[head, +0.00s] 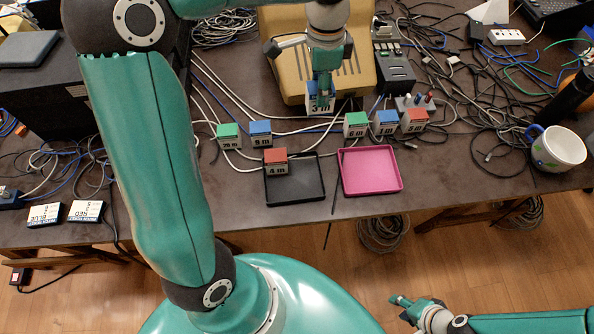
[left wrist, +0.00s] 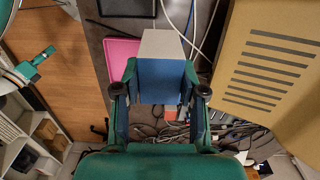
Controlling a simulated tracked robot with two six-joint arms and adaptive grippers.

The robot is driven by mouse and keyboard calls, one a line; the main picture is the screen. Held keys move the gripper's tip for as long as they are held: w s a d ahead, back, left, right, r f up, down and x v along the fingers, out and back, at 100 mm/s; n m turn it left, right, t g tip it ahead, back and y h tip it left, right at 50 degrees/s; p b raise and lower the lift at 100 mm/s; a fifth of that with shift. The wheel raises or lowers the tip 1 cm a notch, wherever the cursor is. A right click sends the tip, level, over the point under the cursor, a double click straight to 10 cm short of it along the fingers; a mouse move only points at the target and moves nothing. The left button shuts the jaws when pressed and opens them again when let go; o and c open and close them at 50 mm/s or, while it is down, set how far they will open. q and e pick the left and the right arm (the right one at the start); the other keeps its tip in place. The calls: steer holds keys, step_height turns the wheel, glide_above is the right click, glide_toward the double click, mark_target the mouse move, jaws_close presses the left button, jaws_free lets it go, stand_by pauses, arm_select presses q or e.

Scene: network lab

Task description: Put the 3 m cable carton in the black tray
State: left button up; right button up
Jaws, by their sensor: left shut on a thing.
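The 3 m carton (head: 321,104), blue-topped with a white label, is between the fingers of my left gripper (head: 323,90) in front of the tan case. In the left wrist view the fingers (left wrist: 160,92) are shut on both sides of the carton (left wrist: 160,78). The black tray (head: 305,192) lies near the table's front edge, with a red-topped 4 m carton (head: 276,163) in its back left corner. Part of the tray (left wrist: 128,8) shows at the top of the left wrist view. My right gripper (head: 402,305) is low, off the table; its opening is unclear.
A pink tray (head: 371,170) is right of the black tray. Cartons 20 m (head: 229,137), 9 m (head: 261,134), 6 m (head: 356,126), 1 m (head: 386,124) and 5 m (head: 414,122) stand behind the trays. The tan case (head: 365,75), loose cables and a mug (head: 557,149) surround them.

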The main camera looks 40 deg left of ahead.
arm_select(q)
steer(key=s+r, duration=0.1)
steer(key=s, duration=0.4)
steer(key=b, duration=0.2)
glide_above(305, 166)
step_height(305, 166, down, 19)
steer(key=shift+r, duration=0.1)
steer(key=o, duration=1.2)
steer(key=shift+r, duration=0.25)
step_height(305, 166, up, 12)
steer(key=shift+f+p, duration=0.2)
steer(key=shift+p, duration=0.45)
